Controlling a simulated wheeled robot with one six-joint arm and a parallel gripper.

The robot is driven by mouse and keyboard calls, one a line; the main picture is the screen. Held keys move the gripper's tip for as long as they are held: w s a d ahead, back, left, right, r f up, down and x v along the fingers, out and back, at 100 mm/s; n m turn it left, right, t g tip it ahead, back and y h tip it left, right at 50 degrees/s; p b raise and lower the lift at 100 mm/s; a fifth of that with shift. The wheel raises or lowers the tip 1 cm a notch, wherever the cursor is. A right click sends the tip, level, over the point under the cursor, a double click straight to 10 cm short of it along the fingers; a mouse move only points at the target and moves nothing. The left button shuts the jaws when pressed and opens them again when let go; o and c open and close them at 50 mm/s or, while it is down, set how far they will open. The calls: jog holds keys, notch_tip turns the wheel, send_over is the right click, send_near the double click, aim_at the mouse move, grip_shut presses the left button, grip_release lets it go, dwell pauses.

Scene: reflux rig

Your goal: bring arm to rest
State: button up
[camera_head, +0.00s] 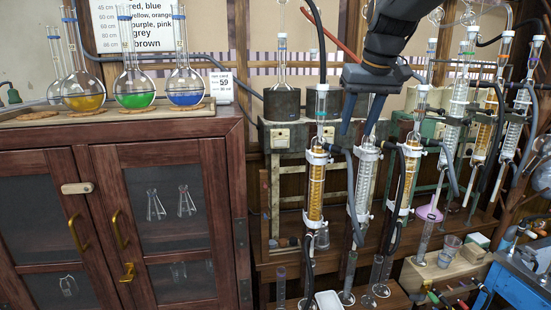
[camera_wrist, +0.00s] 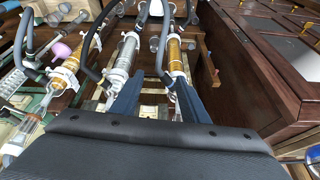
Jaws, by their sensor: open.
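My gripper (camera_head: 357,130) hangs at the upper middle in the head view, its two dark blue fingers pointing down and spread apart. It also shows in the wrist view (camera_wrist: 158,80), with nothing seen held between the fingers. In the head view it is in front of or above the row of glass condensers. An amber condenser (camera_head: 315,190) stands to its lower left, a clear condenser (camera_head: 364,182) just below it, and another amber condenser (camera_head: 407,178) to its lower right. I cannot tell whether a finger touches any glass.
A dark wooden cabinet (camera_head: 167,146) stands at left, with flasks of yellow (camera_head: 85,101), green (camera_head: 134,98) and blue (camera_head: 185,97) liquid on top. More condensers and hoses crowd the right. Free room around my gripper is tight.

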jog(key=s+f+g, duration=0.1)
jog(key=s+f, duration=1.1)
jog(key=f, duration=0.3)
jog(key=s+f+m+g, duration=0.1)
jog(key=s+f+g, duration=0.1)
jog(key=s+f, duration=1.1)
notch_tip(320, 180, down, 2)
jog(key=shift+a+f+h, duration=0.1)
jog(key=shift+a+h, duration=0.3)
jog(key=shift+a, duration=0.05)
